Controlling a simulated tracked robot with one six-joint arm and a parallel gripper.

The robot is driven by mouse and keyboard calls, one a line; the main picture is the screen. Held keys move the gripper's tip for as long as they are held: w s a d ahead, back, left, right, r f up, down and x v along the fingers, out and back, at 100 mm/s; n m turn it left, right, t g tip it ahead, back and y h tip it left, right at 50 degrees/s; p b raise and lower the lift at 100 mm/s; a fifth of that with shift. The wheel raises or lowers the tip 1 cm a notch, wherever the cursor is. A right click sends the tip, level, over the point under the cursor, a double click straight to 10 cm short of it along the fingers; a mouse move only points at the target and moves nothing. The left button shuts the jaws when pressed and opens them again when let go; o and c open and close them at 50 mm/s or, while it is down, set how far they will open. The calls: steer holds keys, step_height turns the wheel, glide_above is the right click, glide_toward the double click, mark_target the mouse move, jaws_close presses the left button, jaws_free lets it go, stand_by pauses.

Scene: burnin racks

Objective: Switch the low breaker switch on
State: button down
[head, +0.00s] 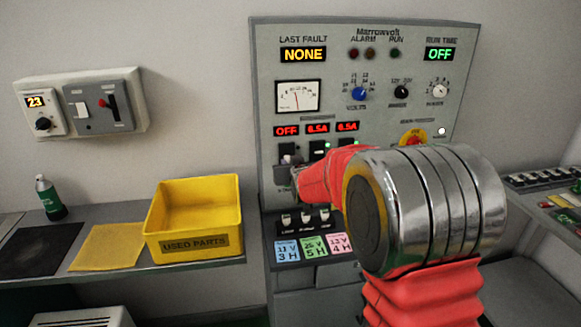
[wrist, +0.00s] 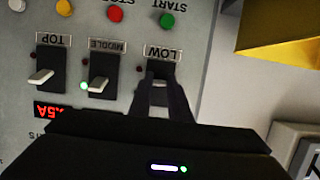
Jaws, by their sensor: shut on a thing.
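The low breaker switch (wrist: 159,70) is the black plate under the upside-down LOW label in the wrist view. The two dark fingers of my gripper (wrist: 163,88) are closed around its pale lever, which is mostly hidden between them. The small lamp beside it is dark. In the head view my gripper (head: 291,174) is at the leftmost breaker switch (head: 287,150), under a red display (head: 286,131) reading OFF. My arm covers part of the panel there.
The middle switch (wrist: 101,74) has a lit green lamp, and the top switch (wrist: 47,72) stands beyond it. Both other displays read 6.5A. A yellow USED PARTS bin (head: 195,245) stands on the shelf left of the panel.

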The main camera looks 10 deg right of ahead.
mark_target(288, 158)
steer(key=shift+w+a+r+g, duration=0.1)
steer(key=shift+a+r+g, duration=0.1)
steer(key=shift+r+g, duration=0.5)
steer(key=shift+w+d+r+g, duration=0.1)
steer(key=shift+r+g, duration=0.15)
steer(key=shift+g, duration=0.55)
steer(key=shift+w+d+r+g, duration=0.1)
steer(key=shift+r+g, duration=0.15)
steer(key=shift+g, duration=0.55)
steer(key=shift+w+r+g, duration=0.15)
steer(key=shift+r+g, duration=0.1)
steer(key=shift+g, duration=0.45)
steer(key=shift+w+r+g, duration=0.15)
steer(key=shift+r+g, duration=0.1)
steer(key=shift+g, duration=0.45)
steer(key=shift+r+g, duration=0.1)
steer(key=shift+g, duration=0.2)
steer(key=c, duration=1.6)
jaws_free()
steer(key=shift+c, duration=0.2)
steer(key=shift+s, duration=0.1)
steer(key=v, duration=1.3)
steer(key=shift+r, duration=0.2)
